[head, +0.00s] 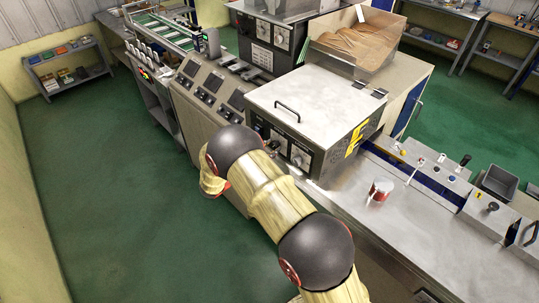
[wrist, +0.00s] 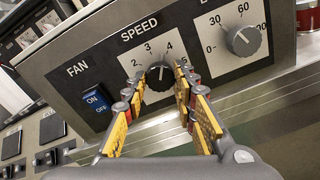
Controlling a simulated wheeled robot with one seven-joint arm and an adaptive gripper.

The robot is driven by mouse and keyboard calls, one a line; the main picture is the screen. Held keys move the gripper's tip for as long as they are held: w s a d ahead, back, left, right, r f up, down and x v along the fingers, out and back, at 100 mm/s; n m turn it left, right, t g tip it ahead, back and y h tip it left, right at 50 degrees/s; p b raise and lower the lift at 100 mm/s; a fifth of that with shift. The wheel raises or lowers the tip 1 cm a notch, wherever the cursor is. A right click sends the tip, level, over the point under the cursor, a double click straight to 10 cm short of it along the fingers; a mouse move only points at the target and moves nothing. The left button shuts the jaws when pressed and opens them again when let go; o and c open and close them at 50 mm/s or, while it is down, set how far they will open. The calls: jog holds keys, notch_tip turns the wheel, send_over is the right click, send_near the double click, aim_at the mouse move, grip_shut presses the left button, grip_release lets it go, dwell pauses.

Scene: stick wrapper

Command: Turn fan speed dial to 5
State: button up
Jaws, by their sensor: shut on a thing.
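The fan speed dial (wrist: 159,82) is a dark round knob on a grey panel, under the word SPEED with numbers around it. Its light mark points roughly upward, between 3 and 4, as far as I can tell. My gripper (wrist: 160,75) is shut on the dial, with one yellow-padded finger on each side. The fingers partly cover the lower numbers.
A blue FAN on/off switch (wrist: 96,100) is left of the dial. A second grey knob (wrist: 243,40), marked 0, 30 and 60, is to the right. The panel fronts a metal box (head: 315,105) with a handle. A red-and-white container (head: 380,190) stands on the steel counter.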

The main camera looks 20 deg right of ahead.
jog(key=m+b, duration=1.1)
jog(key=b, duration=0.2)
jog(key=shift+f+b, duration=0.15)
jog(key=shift+b, duration=0.15)
jog(key=shift+m, duration=0.3)
jog(key=o, duration=1.1)
jog(key=shift+o, duration=0.3)
jog(key=v, duration=1.2)
